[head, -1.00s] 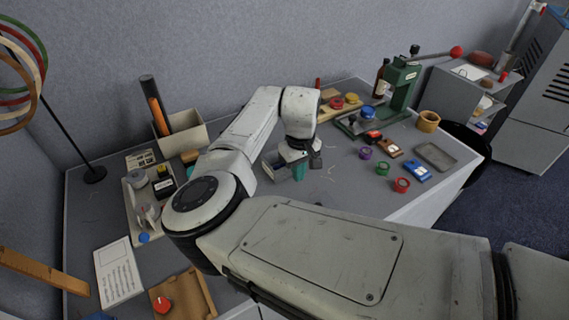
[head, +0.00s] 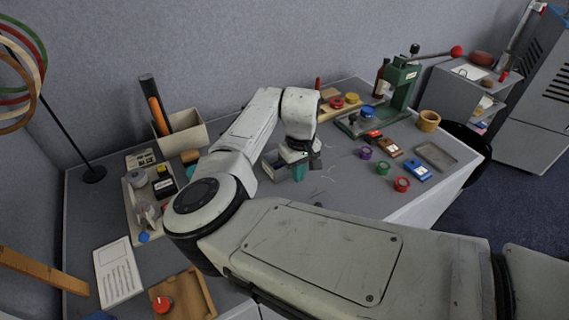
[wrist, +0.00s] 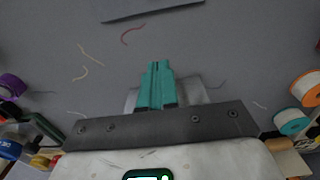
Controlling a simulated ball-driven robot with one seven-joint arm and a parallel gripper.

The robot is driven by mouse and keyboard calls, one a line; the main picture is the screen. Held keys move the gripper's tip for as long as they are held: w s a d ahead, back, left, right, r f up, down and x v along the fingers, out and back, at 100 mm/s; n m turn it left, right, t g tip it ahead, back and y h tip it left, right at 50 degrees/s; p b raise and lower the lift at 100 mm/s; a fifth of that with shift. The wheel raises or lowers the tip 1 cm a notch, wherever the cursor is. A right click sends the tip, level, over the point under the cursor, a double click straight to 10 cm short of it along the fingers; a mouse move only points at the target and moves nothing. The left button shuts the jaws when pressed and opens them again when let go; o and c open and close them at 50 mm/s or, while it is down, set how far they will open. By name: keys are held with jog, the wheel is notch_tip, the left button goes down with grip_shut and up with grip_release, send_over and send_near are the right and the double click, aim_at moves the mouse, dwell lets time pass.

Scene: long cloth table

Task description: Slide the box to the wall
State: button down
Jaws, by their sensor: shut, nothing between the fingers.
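A small grey box (head: 273,168) sits on the table just left of my gripper in the head view, partly hidden by my arm. My gripper (head: 299,174) points down at the table on the box's right side. Its teal fingers (wrist: 156,82) are together with nothing between them in the wrist view. I cannot tell whether they touch the box. The grey wall (head: 230,50) runs along the table's back edge, behind the box and my arm.
A beige bin (head: 188,143) with tubes stands at the back left. A green press (head: 398,88) stands at the back right. Coloured rings, such as the purple one (head: 365,153), lie to the right. Loose threads lie on the grey cloth (head: 335,185) nearby.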

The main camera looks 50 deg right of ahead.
jog(key=shift+f+b, duration=0.35)
jog(key=shift+f, duration=0.6)
jog(key=shift+f, duration=0.35)
jog(key=shift+r+p, duration=0.4)
jog(key=shift+p, duration=0.2)
jog(key=shift+w+d+b, duration=0.35)
jog(key=shift+w+b, duration=0.2)
jog(key=shift+w, duration=0.65)
jog(key=shift+w+d+b, duration=0.35)
jog(key=shift+w+b, duration=0.25)
jog(key=shift+w, duration=0.6)
jog(key=shift+w+d+b, duration=0.35)
jog(key=shift+w+b, duration=0.2)
jog(key=shift+w, duration=0.65)
